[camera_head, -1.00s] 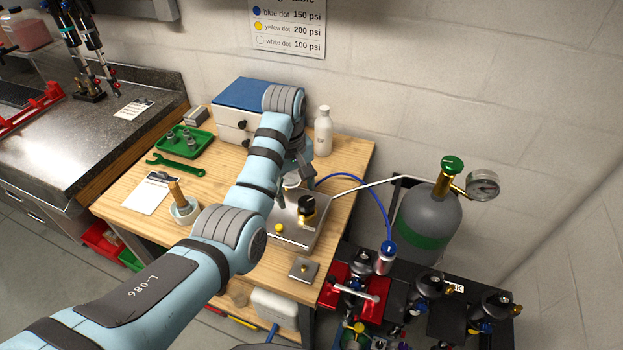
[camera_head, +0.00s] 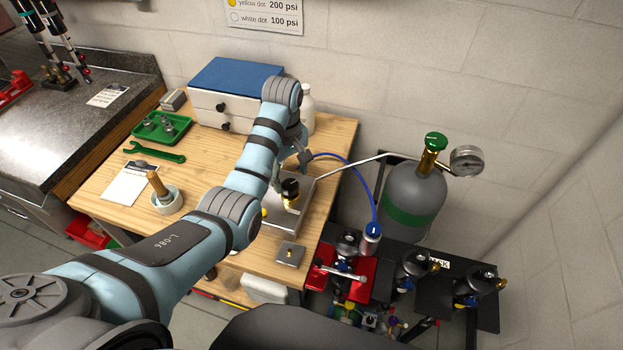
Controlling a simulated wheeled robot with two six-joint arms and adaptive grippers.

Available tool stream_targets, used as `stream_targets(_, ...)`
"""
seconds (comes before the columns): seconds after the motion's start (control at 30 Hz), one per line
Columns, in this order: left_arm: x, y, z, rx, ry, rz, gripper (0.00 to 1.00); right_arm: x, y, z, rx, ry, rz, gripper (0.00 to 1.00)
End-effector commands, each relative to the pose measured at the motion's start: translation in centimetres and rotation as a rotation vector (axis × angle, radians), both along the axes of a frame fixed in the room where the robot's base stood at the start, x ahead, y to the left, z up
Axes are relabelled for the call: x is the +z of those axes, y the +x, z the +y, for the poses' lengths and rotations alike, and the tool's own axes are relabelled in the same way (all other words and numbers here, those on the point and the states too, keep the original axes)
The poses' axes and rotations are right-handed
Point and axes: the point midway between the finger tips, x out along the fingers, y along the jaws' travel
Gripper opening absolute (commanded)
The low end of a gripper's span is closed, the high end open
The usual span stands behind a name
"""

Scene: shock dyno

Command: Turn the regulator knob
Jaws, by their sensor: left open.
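A black knob (camera_head: 291,187) on a brass body stands upright on a flat steel box (camera_head: 300,216) near the right edge of the wooden table. My left gripper (camera_head: 304,157) is behind the knob and apart from it, above the back of the box. It is open, and my own arm hides part of it and the left part of the box. A blue hose (camera_head: 366,188) arcs from behind the box to a blue-capped fitting (camera_head: 372,232). My right gripper is not in view.
A grey gas cylinder (camera_head: 415,185) with a green top and a gauge (camera_head: 467,160) stands right of the table (camera_head: 100,195). Valve assemblies (camera_head: 415,264) sit on black plates at lower right. A blue-topped drawer box (camera_head: 235,75) and white bottle (camera_head: 307,112) are behind my arm.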

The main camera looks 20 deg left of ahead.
Motion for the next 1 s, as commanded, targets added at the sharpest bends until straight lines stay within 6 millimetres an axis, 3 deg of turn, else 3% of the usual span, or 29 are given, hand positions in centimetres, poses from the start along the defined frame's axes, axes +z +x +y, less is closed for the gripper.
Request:
stream_targets(0.3,-2.7,-0.5,0.9,0.018,-0.001,0.001,0.57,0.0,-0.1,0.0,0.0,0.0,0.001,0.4)
stream_targets(0.6,-2.9,-0.4,0.9,0.017,-0.001,0.0,0.56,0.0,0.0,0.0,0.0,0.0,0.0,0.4)
stream_targets(0.9,-2.9,-0.4,0.9,0.017,-0.001,0.0,0.09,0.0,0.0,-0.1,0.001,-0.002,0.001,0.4)
stream_targets(1.0,-2.8,-0.4,0.9,0.016,-0.001,0.0,0.09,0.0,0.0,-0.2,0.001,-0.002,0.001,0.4)
